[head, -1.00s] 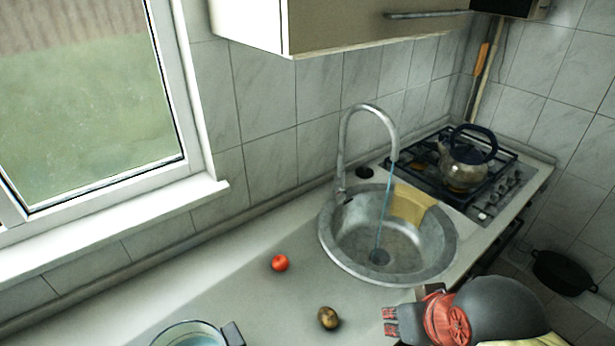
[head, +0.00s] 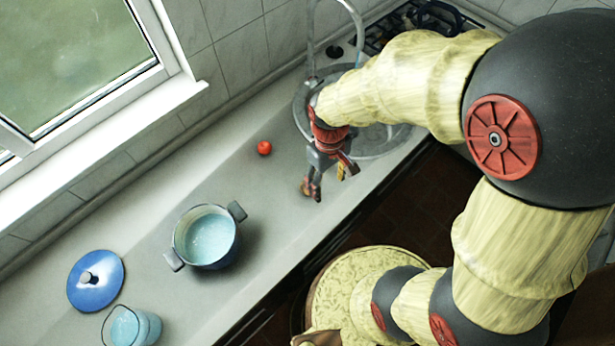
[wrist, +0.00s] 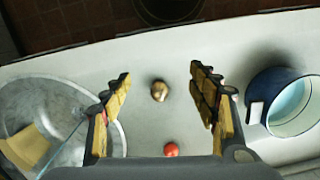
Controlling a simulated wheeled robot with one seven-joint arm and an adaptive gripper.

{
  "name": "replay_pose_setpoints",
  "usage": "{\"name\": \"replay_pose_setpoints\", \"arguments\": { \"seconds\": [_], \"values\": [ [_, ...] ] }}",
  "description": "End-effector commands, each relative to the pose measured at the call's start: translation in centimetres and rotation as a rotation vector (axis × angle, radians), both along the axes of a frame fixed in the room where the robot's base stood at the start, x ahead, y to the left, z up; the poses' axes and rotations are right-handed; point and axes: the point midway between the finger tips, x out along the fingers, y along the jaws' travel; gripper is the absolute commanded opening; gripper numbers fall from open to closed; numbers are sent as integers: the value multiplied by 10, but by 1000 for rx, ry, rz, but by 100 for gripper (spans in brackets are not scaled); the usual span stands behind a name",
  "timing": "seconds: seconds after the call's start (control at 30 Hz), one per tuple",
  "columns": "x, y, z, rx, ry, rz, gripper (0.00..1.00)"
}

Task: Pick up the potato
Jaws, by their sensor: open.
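The potato (wrist: 159,90) is small and brown and lies on the counter. In the wrist view it sits in the gap between the two fingers of my gripper (wrist: 160,85), with space on both sides. My gripper is open and empty, pointing down above the potato. I cannot tell the exact height of the fingertips above the counter.
A red tomato (head: 264,148) lies close by toward the wall. A blue pot (head: 207,238), a blue lid (head: 96,281) and a glass vessel (head: 131,327) stand to the left. The sink (wrist: 55,120) is on the other side. The counter around the potato is clear.

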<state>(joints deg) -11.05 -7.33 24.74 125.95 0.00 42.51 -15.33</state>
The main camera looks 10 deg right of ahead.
Motion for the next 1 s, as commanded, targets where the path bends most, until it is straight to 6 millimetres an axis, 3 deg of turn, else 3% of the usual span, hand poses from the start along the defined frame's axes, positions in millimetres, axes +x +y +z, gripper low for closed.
{"name": "replay_pose_setpoints", "arguments": {
  "seconds": [0.27, 0.4, 0.6, 0.8, 1.0],
  "values": [
    [16, 21, -64, 34, 87, 409, 59],
    [38, 27, -97, 60, 48, 623, 59],
    [78, 37, -98, 68, -62, 876, 59],
    [84, 38, -100, 68, -82, 996, 59],
    [84, 38, -119, 69, -81, 1001, 59]
  ]
}}
